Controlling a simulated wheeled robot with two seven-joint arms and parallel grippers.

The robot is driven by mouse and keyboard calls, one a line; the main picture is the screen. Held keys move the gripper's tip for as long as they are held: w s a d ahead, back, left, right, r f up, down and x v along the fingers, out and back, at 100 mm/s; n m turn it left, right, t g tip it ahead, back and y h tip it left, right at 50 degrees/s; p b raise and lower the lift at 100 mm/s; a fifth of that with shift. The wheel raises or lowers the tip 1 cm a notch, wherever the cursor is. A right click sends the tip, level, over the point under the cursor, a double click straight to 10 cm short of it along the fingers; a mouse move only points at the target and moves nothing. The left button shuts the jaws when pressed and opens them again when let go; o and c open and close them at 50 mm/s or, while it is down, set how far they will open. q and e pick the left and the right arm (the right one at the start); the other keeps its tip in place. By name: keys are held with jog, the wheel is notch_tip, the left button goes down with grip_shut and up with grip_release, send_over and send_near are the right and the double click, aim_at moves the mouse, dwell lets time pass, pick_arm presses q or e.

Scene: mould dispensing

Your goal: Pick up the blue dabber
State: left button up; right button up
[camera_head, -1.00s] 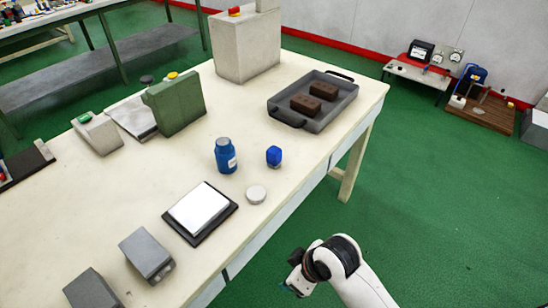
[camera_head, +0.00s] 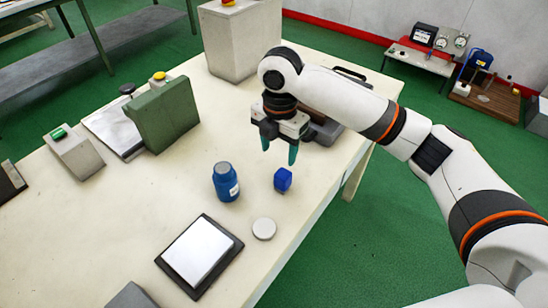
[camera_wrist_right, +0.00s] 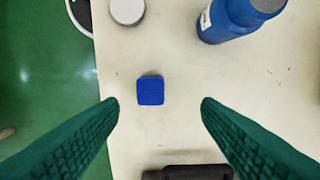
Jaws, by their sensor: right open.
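The blue dabber (camera_head: 283,180) is a small blue block-shaped piece standing on the cream table (camera_head: 130,215) near its right edge. In the right wrist view the dabber (camera_wrist_right: 150,90) lies ahead of and between the two green fingertips, touching neither. My right gripper (camera_head: 279,155) is open and empty, pointing down above and just behind the dabber in the head view. Its fingers also show in the right wrist view (camera_wrist_right: 160,103), spread wide. My left gripper is not in view.
A blue bottle (camera_head: 226,182) stands left of the dabber, and a round white lid (camera_head: 264,229) lies in front. A black-framed white pad (camera_head: 199,251) is nearer. A dark tray (camera_head: 328,133) is partly hidden behind my arm. A green block (camera_head: 163,115) stands farther left.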

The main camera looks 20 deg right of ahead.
aim_at(283, 173)
jog(key=shift+w+d+f, duration=0.1)
jog(key=shift+w+f, duration=0.05)
jog(key=shift+w, duration=0.05)
jog(key=s+f, duration=0.2)
jog(key=f, duration=0.1)
jog(key=shift+f, duration=0.2)
jog(key=shift+w+f, duration=0.25)
jog(key=shift+f, duration=0.7)
jog(key=shift+w+f, duration=0.1)
jog(key=shift+f, duration=0.2)
jog(key=f, duration=0.2)
jog(key=f+p, duration=0.1)
jog(key=f, duration=0.1)
jog(key=shift+d+f, duration=0.1)
jog(key=shift+d, duration=0.3)
jog(key=shift+f, duration=0.25)
jog(key=shift+c, duration=0.7)
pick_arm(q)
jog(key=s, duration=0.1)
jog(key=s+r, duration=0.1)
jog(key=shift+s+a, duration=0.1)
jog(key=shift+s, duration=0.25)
pick_arm(e)
jog(key=c, duration=0.9)
